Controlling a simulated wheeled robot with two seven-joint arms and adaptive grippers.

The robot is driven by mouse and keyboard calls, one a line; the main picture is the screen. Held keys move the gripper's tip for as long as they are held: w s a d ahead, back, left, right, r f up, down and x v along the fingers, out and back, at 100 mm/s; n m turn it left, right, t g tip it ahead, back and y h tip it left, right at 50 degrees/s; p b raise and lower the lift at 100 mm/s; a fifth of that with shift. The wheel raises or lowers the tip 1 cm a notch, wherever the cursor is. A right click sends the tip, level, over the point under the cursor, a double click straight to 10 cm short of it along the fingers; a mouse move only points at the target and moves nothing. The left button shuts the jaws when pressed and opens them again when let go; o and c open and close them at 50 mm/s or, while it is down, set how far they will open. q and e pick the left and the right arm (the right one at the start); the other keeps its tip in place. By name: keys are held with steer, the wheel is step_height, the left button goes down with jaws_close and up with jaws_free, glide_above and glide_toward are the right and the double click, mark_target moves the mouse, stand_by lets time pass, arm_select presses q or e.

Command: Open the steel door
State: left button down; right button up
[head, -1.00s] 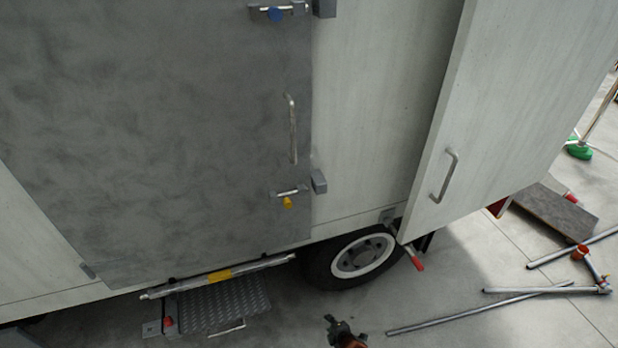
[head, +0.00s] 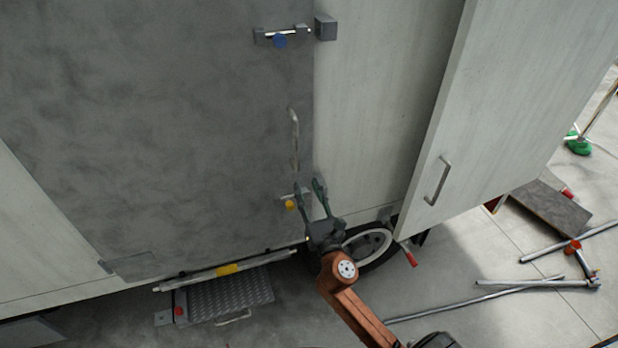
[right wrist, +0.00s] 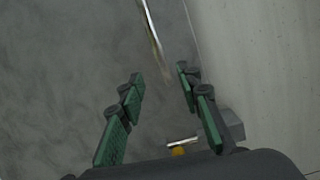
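The steel door (head: 180,120) is a large dark grey panel on the truck side and looks shut. Its silver vertical handle (head: 295,140) is near its right edge. A blue-knobbed latch (head: 280,40) is above the handle and a yellow-knobbed latch (head: 290,204) below it. My right gripper (head: 310,184) is open and empty in front of the door edge, just below the handle. In the right wrist view, the handle (right wrist: 152,40) lies ahead of the open green fingers (right wrist: 160,78), with the yellow latch (right wrist: 180,149) below. My left gripper is out of view.
A pale open door (head: 500,110) with its own handle (head: 437,180) stands out at right. A step (head: 225,298) and a bar with a yellow band (head: 228,269) are below the steel door. Metal poles (head: 480,300) lie on the floor at right, near a wheel (head: 370,245).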

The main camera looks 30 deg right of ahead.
mark_target(296, 149)
steer(key=shift+n+t+h, duration=0.3)
steer(key=shift+n, duration=0.1)
steer(key=w+d+r, duration=0.1)
steer(key=w+r, duration=0.1)
steer(key=w, duration=0.1)
steer(key=w+r+p, duration=0.1)
steer(key=w+r, duration=0.2)
steer(key=w, duration=0.1)
steer(key=w+d+r, duration=0.1)
steer(key=w+r, duration=0.1)
steer(key=w, duration=0.2)
steer(key=shift+w+d+r+p, duration=0.1)
steer(key=shift+d+r+p, duration=0.2)
steer(key=shift+p, duration=0.05)
jaws_close()
